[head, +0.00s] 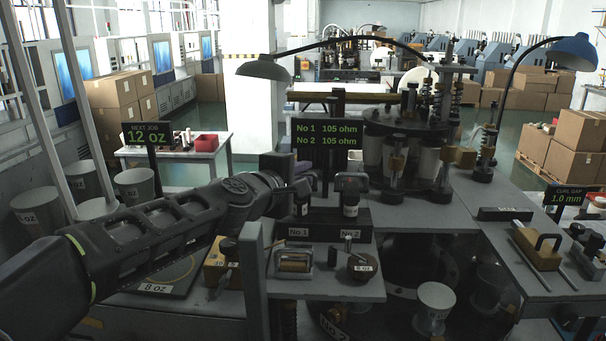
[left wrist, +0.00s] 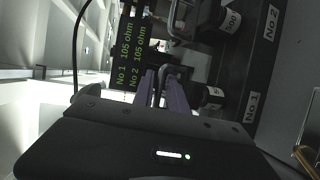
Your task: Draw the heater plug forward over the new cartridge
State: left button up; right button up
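My left gripper (head: 298,190) is at the No 1 place of the dark heater stand (head: 325,222), below the screen. In the left wrist view its two fingers (left wrist: 166,92) stand close together on a grey looped handle, which looks like the heater plug (left wrist: 172,74). A cartridge with a white label (left wrist: 213,96) sits beside the fingers at No 1, partly hidden. At No 2 a similar plug handle (left wrist: 181,18) meets a second labelled cartridge (left wrist: 230,20), also in the head view (head: 351,203). My right gripper is not in view.
The screen (head: 327,142) reads 105 ohm for both No 1 and No 2. In front are a small metal fixture (head: 294,260) and a round 8 oz piece (head: 362,267). The dark turret machine (head: 405,125) stands behind at right. A lamp (head: 263,68) hangs above.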

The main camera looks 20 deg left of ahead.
pick_arm(q)
jog(key=shift+s, duration=0.1)
jog(key=v, duration=0.7)
jog(key=shift+s, duration=0.35)
jog(key=shift+a, duration=0.1)
